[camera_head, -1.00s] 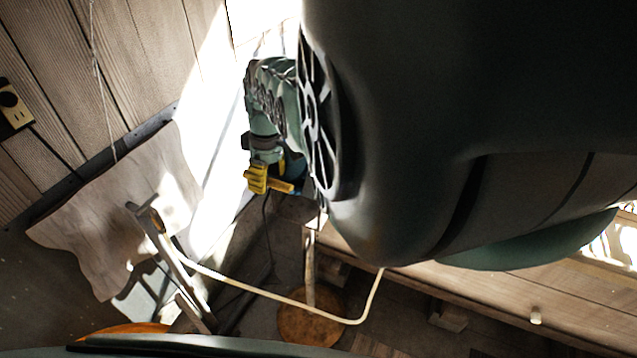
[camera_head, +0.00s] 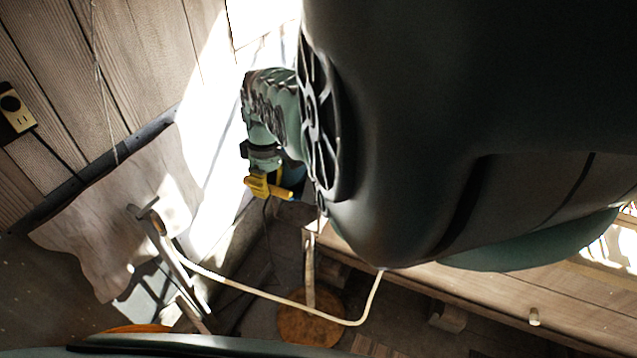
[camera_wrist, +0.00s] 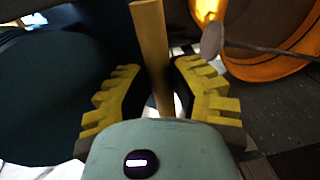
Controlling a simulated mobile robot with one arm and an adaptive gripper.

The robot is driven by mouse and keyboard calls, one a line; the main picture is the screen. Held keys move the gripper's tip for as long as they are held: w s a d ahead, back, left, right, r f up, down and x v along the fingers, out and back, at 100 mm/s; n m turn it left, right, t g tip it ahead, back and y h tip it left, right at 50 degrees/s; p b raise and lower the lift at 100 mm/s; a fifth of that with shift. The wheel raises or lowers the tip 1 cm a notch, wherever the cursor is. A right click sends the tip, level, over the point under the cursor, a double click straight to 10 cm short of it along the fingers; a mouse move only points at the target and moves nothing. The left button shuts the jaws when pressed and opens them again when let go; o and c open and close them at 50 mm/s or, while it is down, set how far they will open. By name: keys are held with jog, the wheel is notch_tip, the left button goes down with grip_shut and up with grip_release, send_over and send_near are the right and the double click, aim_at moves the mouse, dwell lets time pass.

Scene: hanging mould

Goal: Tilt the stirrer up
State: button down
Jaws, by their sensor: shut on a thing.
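The stirrer shows as a plain yellow-brown wooden stick (camera_wrist: 151,42) in the wrist view, running up from between the fingers. My gripper (camera_wrist: 161,88) has yellow ridged fingers on both sides of the stick and is shut on it. In the head view my gripper (camera_head: 258,185) is small, at the end of my arm left of centre. A short orange-yellow length of the stirrer (camera_head: 282,193) sticks out to its right. The stirrer's other end is hidden from both views.
A pale bent tube (camera_head: 290,301) runs from a wooden stand (camera_head: 172,262) across the lower head view. A round wooden top (camera_head: 310,320) lies below. A wooden bench (camera_head: 480,290) fills the lower right. The wrist view shows an orange round object (camera_wrist: 275,50) and a grey rod (camera_wrist: 265,48).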

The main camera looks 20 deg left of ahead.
jog(key=s+f+t, duration=0.3)
jog(key=s+f, duration=0.2)
jog(key=f, duration=0.5)
jog(key=shift+a+t, duration=0.2)
jog(key=shift+t, duration=0.2)
jog(key=shift+s, duration=0.15)
jog(key=c, duration=0.8)
grip_release()
jog(key=shift+c, duration=0.2)
jog(key=shift+s, duration=0.1)
jog(key=shift+a+r, duration=0.1)
jog(key=shift+r, duration=0.1)
